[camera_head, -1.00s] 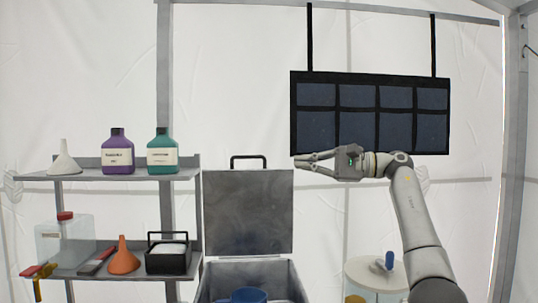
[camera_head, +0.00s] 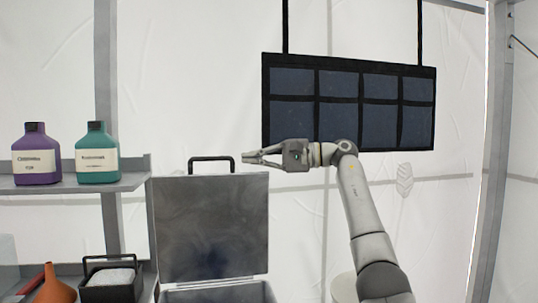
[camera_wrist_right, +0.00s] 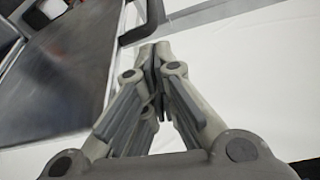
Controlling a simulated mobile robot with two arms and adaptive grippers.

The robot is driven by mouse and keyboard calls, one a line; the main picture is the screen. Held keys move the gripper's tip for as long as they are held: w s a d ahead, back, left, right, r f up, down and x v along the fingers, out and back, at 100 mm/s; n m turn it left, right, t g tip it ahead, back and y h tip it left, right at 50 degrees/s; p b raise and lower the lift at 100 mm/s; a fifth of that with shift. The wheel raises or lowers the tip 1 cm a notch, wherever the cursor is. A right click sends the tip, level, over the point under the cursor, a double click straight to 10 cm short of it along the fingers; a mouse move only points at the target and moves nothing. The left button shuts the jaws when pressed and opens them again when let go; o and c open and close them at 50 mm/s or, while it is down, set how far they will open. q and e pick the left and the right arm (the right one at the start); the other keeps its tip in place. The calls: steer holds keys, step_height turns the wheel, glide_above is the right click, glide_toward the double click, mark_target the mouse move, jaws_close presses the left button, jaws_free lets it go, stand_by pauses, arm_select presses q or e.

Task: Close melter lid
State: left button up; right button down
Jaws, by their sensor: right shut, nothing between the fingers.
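The grey metal melter lid (camera_head: 211,228) stands open and upright behind the melter box (camera_head: 217,293), of which only the top shows at the bottom of the head view. A black handle (camera_head: 211,160) sits on the lid's top edge. My right gripper (camera_head: 246,158) is just right of the handle, level with it and near the lid's top right corner; its fingers are shut and empty. In the right wrist view the shut fingertips (camera_wrist_right: 155,54) show with the lid (camera_wrist_right: 62,75) at left and part of the black handle (camera_wrist_right: 205,15) above. My left gripper is out of view.
A shelf (camera_head: 125,182) at left holds a purple bottle (camera_head: 36,160) and a green bottle (camera_head: 97,160). Below are an orange funnel (camera_head: 52,288) and a black basket (camera_head: 110,285). A dark pocket panel (camera_head: 350,100) hangs behind my right arm.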

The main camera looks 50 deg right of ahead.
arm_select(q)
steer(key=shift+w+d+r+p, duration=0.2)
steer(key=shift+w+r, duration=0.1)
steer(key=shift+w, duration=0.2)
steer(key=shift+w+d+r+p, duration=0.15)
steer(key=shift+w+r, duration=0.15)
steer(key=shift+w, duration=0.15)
arm_select(e)
steer(key=x, duration=0.3)
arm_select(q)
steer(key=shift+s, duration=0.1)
arm_select(e)
steer(key=shift+w+f, duration=0.1)
steer(key=shift+w, duration=0.05)
